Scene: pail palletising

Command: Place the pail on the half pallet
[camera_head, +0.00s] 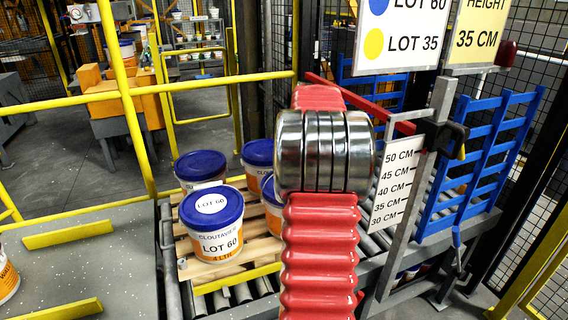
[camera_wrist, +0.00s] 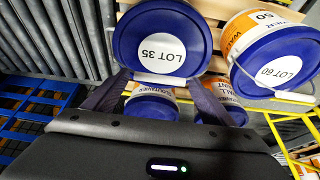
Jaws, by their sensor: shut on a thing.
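In the wrist view, my gripper (camera_wrist: 160,80) is shut on a white pail with a blue lid marked LOT 35 (camera_wrist: 165,50), with dark fingers on either side. Wooden slats of the half pallet (camera_wrist: 215,15) show behind it. A LOT 60 pail (camera_wrist: 275,60) is to its right, and two more pails show below, between and beside the fingers. In the head view, a LOT 60 pail (camera_head: 213,235) stands upright on the half pallet (camera_head: 205,270), with more blue-lidded pails behind it. My red arm hides my gripper and the held pail there.
The pallet sits on a roller conveyor (camera_head: 240,295). A height gauge (camera_head: 396,185) on a grey post and a blue rack (camera_head: 485,155) stand to the right. Yellow rails (camera_head: 130,100) run along the left. Another pail (camera_head: 6,278) is cut off at the left edge.

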